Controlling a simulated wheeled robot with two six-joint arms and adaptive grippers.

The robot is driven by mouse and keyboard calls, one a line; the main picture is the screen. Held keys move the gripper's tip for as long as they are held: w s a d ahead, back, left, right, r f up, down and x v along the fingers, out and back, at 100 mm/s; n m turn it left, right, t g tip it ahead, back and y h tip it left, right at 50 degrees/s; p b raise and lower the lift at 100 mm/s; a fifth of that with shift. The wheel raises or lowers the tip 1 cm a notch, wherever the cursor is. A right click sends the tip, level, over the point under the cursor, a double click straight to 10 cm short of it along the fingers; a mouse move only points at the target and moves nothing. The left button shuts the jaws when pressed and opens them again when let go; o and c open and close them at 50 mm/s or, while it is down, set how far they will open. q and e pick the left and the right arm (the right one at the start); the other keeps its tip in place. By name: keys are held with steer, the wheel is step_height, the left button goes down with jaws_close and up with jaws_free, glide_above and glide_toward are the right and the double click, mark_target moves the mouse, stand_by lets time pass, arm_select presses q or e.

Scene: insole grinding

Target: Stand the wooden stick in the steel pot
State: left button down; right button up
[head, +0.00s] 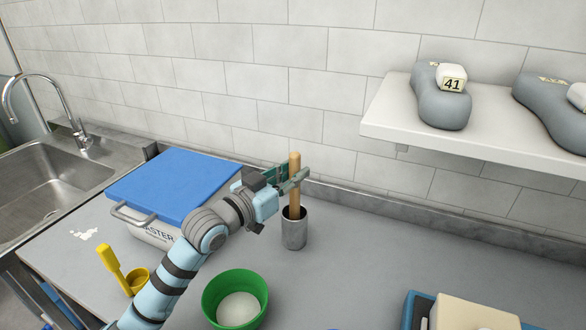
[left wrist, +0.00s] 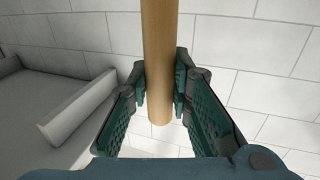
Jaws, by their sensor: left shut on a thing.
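The wooden stick (head: 294,199) stands upright with its lower end inside the mouth of the steel pot (head: 295,235), which rests on the counter. The pot's wall hides that end, so I cannot tell whether it touches the bottom. My left gripper (head: 292,181) is shut on the stick above the pot's rim, near the stick's top. In the left wrist view the stick (left wrist: 160,40) lies between the two fingers of my left gripper (left wrist: 161,88), with one free end showing. My right gripper is not in view.
A blue-lidded bin (head: 178,182) stands left of the pot. A green bowl (head: 235,299) with white contents and a yellow cup (head: 138,280) are nearer me. A shelf (head: 480,130) with grey shoe forms juts from the wall.

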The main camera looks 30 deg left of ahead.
arm_select(q)
steer(key=shift+f, duration=0.3)
steer(key=c, duration=1.4)
jaws_free()
steer(key=v, duration=0.7)
steer(key=shift+s, duration=0.25)
steer(key=shift+a, duration=0.1)
